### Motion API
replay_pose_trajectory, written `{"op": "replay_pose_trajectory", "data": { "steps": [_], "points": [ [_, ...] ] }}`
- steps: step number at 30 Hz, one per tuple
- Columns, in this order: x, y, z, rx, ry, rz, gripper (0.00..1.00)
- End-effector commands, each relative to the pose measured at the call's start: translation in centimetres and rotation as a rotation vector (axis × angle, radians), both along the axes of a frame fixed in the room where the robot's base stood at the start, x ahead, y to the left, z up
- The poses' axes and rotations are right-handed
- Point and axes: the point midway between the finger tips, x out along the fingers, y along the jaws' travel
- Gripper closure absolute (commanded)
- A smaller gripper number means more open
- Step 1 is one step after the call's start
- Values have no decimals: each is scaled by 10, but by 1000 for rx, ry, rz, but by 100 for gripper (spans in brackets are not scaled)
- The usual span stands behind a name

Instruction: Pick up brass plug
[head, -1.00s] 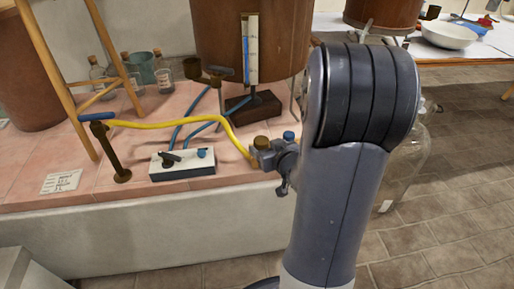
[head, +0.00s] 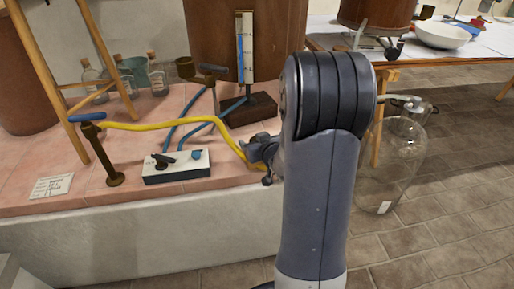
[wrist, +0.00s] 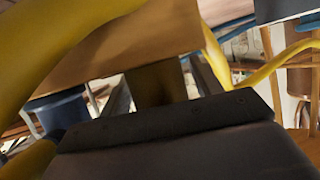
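My gripper (head: 262,150) is at the front right of the pink tiled top in the head view, close to the end of the yellow hose (head: 180,125). Its fingertips are partly hidden by my own arm, and no brass plug shows clearly there. In the wrist view, a brown, brass-coloured piece (wrist: 157,82) stands between my grey fingers (wrist: 160,88), below a broad tan surface (wrist: 130,52). This may be the brass plug. I cannot tell whether the fingers press on it. A yellow hose crosses the upper left of the wrist view.
A white box with levers (head: 178,166) and a dark upright pipe (head: 104,158) stand left of my gripper. A gauge on a wooden block (head: 250,108) stands behind it. A glass vessel (head: 388,165) is on the floor at right. The floor in front is clear.

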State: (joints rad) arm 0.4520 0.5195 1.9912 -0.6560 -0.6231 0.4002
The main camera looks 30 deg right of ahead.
Motion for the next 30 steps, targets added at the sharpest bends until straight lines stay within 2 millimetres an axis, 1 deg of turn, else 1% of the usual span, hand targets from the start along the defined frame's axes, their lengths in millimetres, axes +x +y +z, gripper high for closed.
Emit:
{"op": "replay_pose_trajectory", "data": {
  "steps": [1, 2, 15, 23, 26, 30],
  "points": [
    [0, 0, 0, 0, 0, 0, 43],
    [0, 0, 0, 0, 0, 0, 46],
    [0, 0, 0, 0, 0, 0, 82],
    [0, 0, 3, 0, -1, 0, 83],
    [0, 0, 14, 0, -3, 0, 83],
    [0, 0, 42, -3, -5, 0, 83]
  ]
}}
